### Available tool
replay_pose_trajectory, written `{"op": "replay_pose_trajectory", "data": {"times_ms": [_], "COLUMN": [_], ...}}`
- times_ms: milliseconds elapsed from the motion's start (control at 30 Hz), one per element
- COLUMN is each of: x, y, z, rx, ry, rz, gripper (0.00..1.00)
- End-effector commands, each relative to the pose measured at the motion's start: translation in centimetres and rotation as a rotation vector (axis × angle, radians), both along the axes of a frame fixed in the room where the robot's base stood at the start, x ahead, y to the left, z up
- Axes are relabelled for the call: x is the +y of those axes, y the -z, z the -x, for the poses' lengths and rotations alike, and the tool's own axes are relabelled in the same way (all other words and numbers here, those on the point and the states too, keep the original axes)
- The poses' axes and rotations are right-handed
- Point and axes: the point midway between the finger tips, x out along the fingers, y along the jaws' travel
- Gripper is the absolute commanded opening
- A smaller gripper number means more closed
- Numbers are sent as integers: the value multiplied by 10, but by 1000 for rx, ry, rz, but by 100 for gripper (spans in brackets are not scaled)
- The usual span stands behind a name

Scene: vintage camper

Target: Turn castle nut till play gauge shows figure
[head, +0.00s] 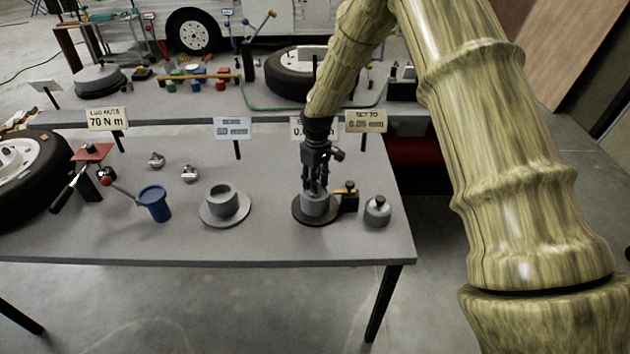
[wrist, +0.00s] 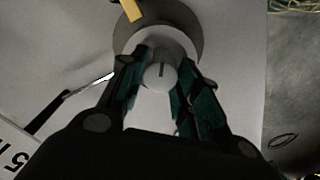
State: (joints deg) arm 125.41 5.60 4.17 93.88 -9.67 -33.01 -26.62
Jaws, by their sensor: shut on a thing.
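My gripper (head: 316,185) points straight down over a grey hub (head: 317,206) on a dark round base, near the right end of the table. Its fingers (wrist: 162,88) are shut on the castle nut (wrist: 161,74), a pale round piece with a dark line on top in the wrist view. A small black block with a yellow bar (head: 347,193) stands just right of the hub. A cream sign (head: 366,121) reads "SET TO 0.05 mm". The readout sign (head: 297,129) beside it is mostly hidden behind my gripper.
A grey cup on a saucer-like flange (head: 224,205) and a blue cup (head: 154,203) stand to the left. A lidded grey pot (head: 377,211) stands close on the right. A tyre (head: 28,175) lies at the far left. The table's front strip is clear.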

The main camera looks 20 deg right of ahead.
Motion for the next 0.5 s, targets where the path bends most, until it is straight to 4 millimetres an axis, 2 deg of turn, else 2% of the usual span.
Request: {"op": "replay_pose_trajectory", "data": {"times_ms": [67,100,200,500], "x": [-1,-1,-1,0], "y": [-1,-1,-1,-1], "z": [-1,-1,-1,-1], "rx": [-3,-3,-3,-1], "ry": [1,1,1,0], "rz": [1,1,1,0], "gripper": [8,38,55,55]}}
